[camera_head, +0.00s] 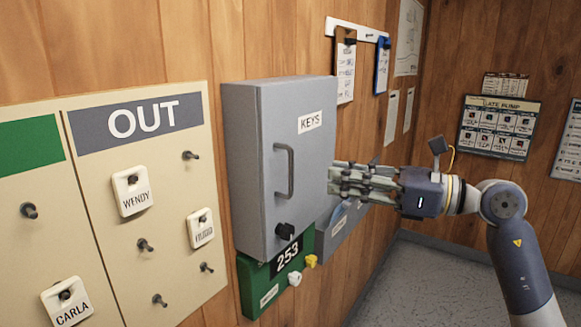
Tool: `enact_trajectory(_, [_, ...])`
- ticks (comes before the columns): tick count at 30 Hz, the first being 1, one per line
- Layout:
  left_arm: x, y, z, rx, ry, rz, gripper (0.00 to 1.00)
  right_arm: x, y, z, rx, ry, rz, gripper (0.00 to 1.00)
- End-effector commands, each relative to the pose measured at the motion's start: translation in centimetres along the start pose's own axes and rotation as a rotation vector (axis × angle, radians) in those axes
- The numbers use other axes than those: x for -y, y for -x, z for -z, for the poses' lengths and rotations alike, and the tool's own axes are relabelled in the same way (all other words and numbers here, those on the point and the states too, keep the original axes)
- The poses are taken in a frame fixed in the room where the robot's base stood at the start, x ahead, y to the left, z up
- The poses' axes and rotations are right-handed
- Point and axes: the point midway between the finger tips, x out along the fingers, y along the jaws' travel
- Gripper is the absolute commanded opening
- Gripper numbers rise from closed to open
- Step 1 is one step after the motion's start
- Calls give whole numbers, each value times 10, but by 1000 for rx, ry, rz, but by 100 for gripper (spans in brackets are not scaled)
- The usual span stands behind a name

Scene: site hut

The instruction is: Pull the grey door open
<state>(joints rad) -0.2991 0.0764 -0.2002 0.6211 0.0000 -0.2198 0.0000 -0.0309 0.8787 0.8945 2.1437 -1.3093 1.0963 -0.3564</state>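The grey door (310,165) is the front of a grey wall cabinet (241,170) and has a KEYS label. It looks shut. A grey bar handle (289,171) stands upright near its left edge, with a black knob (284,230) below. My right gripper (336,178) comes in from the right, its fingers pointing left at the door's right edge. Its fingers look apart with nothing between them. It is well to the right of the handle, and I cannot tell whether it touches the cabinet. My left gripper is not in view.
A cream OUT board (150,215) with pegs and name tags is on the wall to the left. A green panel (252,283) marked 253 sits below the cabinet. Clipboards (345,68) hang on a rail above right. Grey floor (400,285) is clear at lower right.

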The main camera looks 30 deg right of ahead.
Motion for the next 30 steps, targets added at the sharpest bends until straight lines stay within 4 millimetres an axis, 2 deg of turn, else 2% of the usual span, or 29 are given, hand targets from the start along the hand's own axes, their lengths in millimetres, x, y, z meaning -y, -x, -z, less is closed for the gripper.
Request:
enact_trajectory(18, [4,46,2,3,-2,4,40,0,-83,-4,3,-8,-3,16])
enact_trajectory(24, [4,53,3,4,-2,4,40,0,-99,-2,5,-9,-2,16])
enact_trajectory(30, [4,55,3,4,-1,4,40,0,-104,0,3,-8,-2,16])
